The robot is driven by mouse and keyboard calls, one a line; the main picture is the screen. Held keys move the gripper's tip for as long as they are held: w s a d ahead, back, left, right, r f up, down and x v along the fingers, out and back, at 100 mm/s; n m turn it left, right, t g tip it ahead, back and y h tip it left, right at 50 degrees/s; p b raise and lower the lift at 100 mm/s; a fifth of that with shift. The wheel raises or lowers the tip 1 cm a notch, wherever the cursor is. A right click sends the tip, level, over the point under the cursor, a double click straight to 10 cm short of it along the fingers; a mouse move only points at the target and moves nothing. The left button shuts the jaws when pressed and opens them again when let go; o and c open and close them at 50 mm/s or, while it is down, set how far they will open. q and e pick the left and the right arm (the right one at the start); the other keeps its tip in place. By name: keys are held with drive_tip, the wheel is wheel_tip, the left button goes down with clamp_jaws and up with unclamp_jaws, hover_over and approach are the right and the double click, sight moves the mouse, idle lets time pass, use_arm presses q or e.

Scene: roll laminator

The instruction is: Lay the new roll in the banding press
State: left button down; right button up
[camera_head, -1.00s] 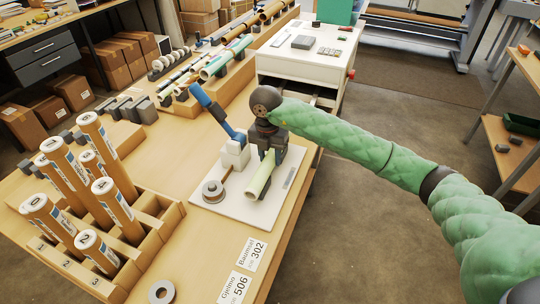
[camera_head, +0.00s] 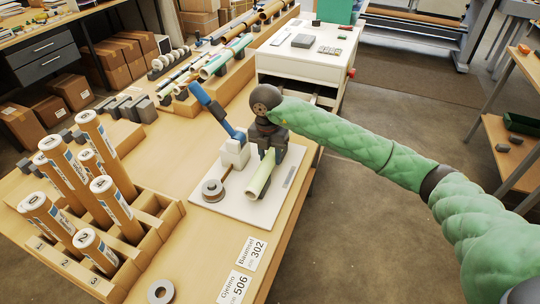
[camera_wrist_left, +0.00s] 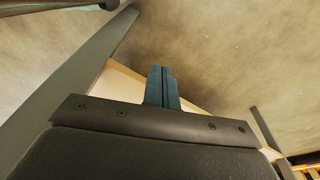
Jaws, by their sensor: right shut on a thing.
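The banding press is a white base plate (camera_head: 228,205) with a white block (camera_head: 235,153) and a raised blue lever (camera_head: 212,106), at the middle of the bench in the head view. My right gripper (camera_head: 271,152) points down over the plate's right part, shut on a pale yellow-green roll (camera_head: 260,177). The roll lies low over the plate beside the block. I cannot tell whether it touches its seat, as the gripper hides its far end. My left gripper (camera_wrist_left: 162,87) shows only in the left wrist view, its teal fingers together with nothing visible between them.
A wooden rack (camera_head: 158,222) of upright numbered brown tubes stands at the left. A small reel (camera_head: 213,190) sits on the plate's left part. A grey ring (camera_head: 160,292) and label cards (camera_head: 243,270) lie in front. A white cabinet (camera_head: 308,62) stands behind.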

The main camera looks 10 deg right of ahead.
drive_tip(key=o, duration=1.2)
use_arm(q)
drive_tip(key=shift+r, duration=0.1)
use_arm(e)
drive_tip(key=shift+r+b, duration=0.4)
drive_tip(key=shift+r, duration=0.05)
wheel_tip(320, 180, up, 5)
drive_tip(key=shift+w+a+r+b, duration=0.1)
drive_tip(key=shift+w+a+b, duration=0.05)
drive_tip(key=shift+b, duration=0.65)
use_arm(q)
wheel_tip(320, 180, up, 9)
drive_tip(key=w+d, duration=0.1)
drive_tip(key=d, duration=0.1)
drive_tip(key=shift+w, duration=0.4)
use_arm(e)
drive_tip(key=shift+r, duration=0.85)
